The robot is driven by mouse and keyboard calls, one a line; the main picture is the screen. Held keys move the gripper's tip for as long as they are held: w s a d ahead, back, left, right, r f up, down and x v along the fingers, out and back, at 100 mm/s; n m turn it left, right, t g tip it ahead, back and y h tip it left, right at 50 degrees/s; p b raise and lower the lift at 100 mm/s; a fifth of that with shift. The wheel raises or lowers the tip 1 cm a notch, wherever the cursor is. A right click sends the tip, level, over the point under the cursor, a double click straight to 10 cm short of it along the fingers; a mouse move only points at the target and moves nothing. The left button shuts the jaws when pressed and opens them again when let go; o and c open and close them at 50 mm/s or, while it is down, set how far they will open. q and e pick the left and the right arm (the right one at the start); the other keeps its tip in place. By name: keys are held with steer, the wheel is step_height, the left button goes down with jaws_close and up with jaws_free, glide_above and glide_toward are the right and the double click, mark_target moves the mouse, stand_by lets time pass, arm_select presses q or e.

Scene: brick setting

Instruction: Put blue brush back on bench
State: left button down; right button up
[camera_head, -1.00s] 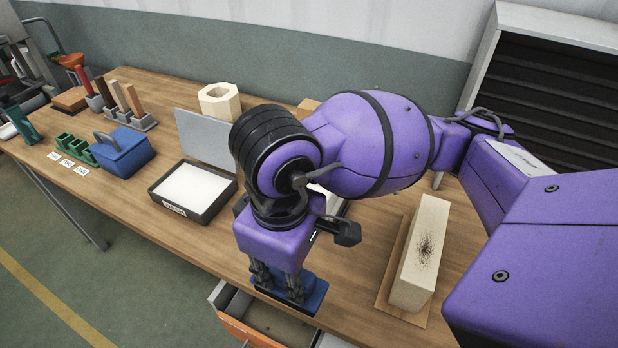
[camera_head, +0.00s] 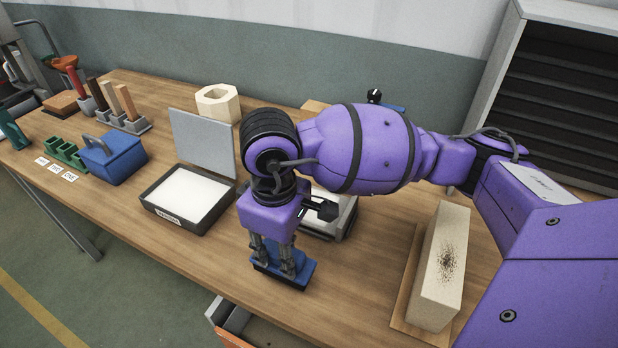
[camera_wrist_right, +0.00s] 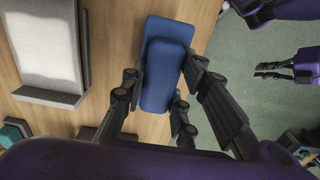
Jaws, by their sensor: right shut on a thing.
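The blue brush (camera_head: 296,277) is in my right gripper (camera_head: 273,262), whose dark fingers close on it from both sides. In the head view it appears over the bench top (camera_head: 345,285), near the front edge. The brush also shows in the right wrist view (camera_wrist_right: 165,82), with wood behind it and green floor beyond the bench edge. I cannot tell if it touches the bench. My left gripper (camera_wrist_right: 272,71) shows small at the right of the wrist view. Its opening is unclear, and it is not in the head view.
A black tray of white material (camera_head: 186,199) with a raised grey lid stands left of the brush. A pale block (camera_head: 441,268) on a board lies to the right. A blue box with a handle (camera_head: 113,157) is further left. An open drawer (camera_head: 228,318) juts below the bench front.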

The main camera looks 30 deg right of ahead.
steer(key=shift+w+d+f, duration=0.1)
steer(key=shift+w+f, duration=0.15)
steer(key=shift+f, duration=0.75)
steer(key=shift+w+f, duration=0.2)
steer(key=shift+f, duration=0.75)
steer(key=shift+f, duration=0.1)
steer(key=shift+f, duration=0.15)
steer(key=o, duration=1.1)
step_height(320, 180, up, 12)
steer(key=shift+r, duration=0.25)
